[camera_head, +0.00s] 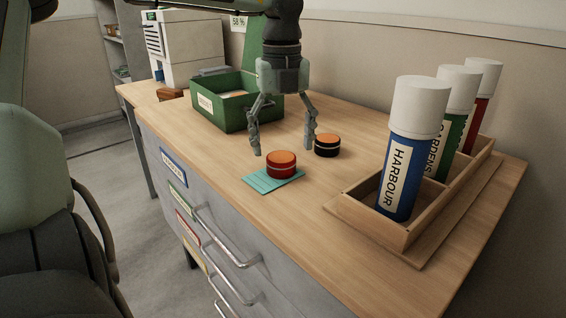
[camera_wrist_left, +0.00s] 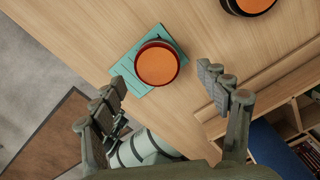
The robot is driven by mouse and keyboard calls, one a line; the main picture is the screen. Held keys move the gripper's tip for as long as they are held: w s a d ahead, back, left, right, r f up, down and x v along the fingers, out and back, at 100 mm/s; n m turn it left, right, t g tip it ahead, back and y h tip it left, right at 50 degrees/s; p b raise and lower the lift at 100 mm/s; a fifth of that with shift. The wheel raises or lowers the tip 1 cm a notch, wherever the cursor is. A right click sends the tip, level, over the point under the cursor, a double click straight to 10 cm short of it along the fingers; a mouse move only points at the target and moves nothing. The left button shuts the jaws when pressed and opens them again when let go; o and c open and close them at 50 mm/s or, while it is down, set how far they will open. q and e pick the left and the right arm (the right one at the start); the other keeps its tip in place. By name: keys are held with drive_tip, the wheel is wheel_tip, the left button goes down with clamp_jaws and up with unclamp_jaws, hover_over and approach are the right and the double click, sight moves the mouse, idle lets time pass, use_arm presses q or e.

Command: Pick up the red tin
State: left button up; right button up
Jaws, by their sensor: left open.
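The red tin (camera_head: 281,167), short and round with an orange top, sits upright on a teal card (camera_head: 259,184) near the table's front edge. It also shows in the left wrist view (camera_wrist_left: 157,66), with the card (camera_wrist_left: 126,67) under it. My left gripper (camera_head: 283,150) points down, open and empty. Its fingers are spread above and around the tin's top in the head view. In the left wrist view the tin lies between and just beyond the fingertips (camera_wrist_left: 162,80); no contact shows. My right gripper is not in view.
A black tin (camera_head: 327,146) with an orange top stands close behind the red tin, near one finger. A wooden rack (camera_head: 386,222) with labelled tubes is at the right. An open green box (camera_head: 236,113) stands behind at the left. Drawer handles (camera_head: 228,240) project from the cabinet front.

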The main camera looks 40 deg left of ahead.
sight(281, 157)
use_arm(q)
drive_tip(key=shift+s+a+f, duration=0.1)
drive_tip(key=shift+a+f, duration=0.05)
drive_tip(key=shift+f, duration=1.8)
drive_tip(key=c, duration=1.3)
drive_tip(key=shift+r, duration=0.15)
